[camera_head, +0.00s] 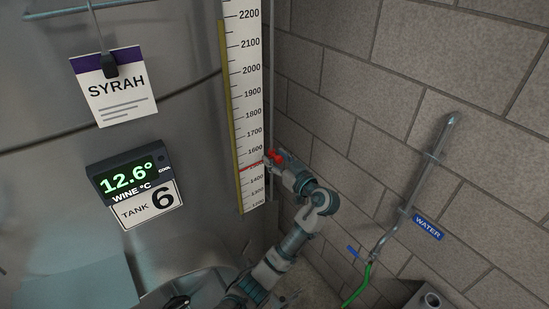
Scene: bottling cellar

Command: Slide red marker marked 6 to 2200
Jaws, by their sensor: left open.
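The tall white level scale (246,100) stands against the tank, with black numbers from 2200 at the top down to about 1200. The red marker (276,156) is at the scale's right edge. A thin red line crosses the scale between 1600 and 1400, near where 1500 falls. My left gripper (273,161) is at the marker, its jaws open and close around or beside the red part; I cannot tell whether they touch it. The gripper partly hides the marker. My right gripper is not seen.
The steel tank carries a SYRAH card (113,87) and a 12.6° display (127,173) above a TANK 6 plate (148,204). A block wall (350,60) stands close on the right, with a water pipe (412,195) and green hose (358,287). The scale above the marker is unobstructed.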

